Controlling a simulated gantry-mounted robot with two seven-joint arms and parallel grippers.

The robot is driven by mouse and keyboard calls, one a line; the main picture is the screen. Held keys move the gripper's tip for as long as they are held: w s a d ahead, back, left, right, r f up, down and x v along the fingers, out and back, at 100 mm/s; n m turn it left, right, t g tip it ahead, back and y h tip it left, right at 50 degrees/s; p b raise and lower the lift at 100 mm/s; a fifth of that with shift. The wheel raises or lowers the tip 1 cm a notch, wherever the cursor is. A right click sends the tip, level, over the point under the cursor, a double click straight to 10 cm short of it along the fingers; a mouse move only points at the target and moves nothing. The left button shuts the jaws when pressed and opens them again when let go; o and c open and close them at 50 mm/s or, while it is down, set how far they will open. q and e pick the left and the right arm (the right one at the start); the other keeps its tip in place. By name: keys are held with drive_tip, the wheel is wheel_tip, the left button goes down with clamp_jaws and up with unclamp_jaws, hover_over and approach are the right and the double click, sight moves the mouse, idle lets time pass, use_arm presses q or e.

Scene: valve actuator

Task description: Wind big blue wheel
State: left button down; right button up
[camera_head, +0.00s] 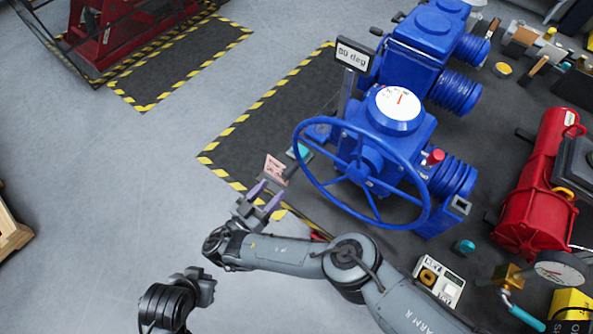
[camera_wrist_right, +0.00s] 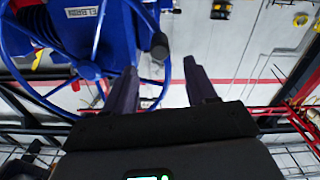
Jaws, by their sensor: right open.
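The big blue wheel (camera_head: 427,205) is a spoked handwheel tilted on the front of a blue valve actuator (camera_head: 408,140). A dial (camera_head: 400,103) with a red pointer sits on top, and a small sign (camera_head: 353,55) shows a value in degrees, its digits hard to read. My right gripper (camera_head: 268,197) is open and empty, left of the wheel and apart from it. In the right wrist view, its fingers (camera_wrist_right: 163,82) are spread, with blue wheel rim and spokes behind and to the left. Part of a dark arm shows at lower left; no left gripper fingers show.
A red machine (camera_head: 530,190) stands to the right on the dark bench.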

sight(284, 177)
drive_tip(key=b+x, duration=0.4)
drive_tip(key=x, duration=0.1)
drive_tip(key=b+x, duration=0.2)
drive_tip(key=shift+w+d+f, duration=0.2)
drive_tip(key=shift+w+f, duration=0.1)
drive_tip(key=shift+f, duration=0.05)
drive_tip(key=shift+w+d+r+b, duration=0.15)
drive_tip(key=shift+w+d+b, duration=0.35)
drive_tip(key=shift+b, duration=0.3)
drive_tip(key=shift+w+d+r, duration=0.1)
drive_tip(key=shift+w+r, duration=0.05)
drive_tip(key=shift+w, duration=0.05)
drive_tip(key=c, duration=0.9)
clamp_jaws()
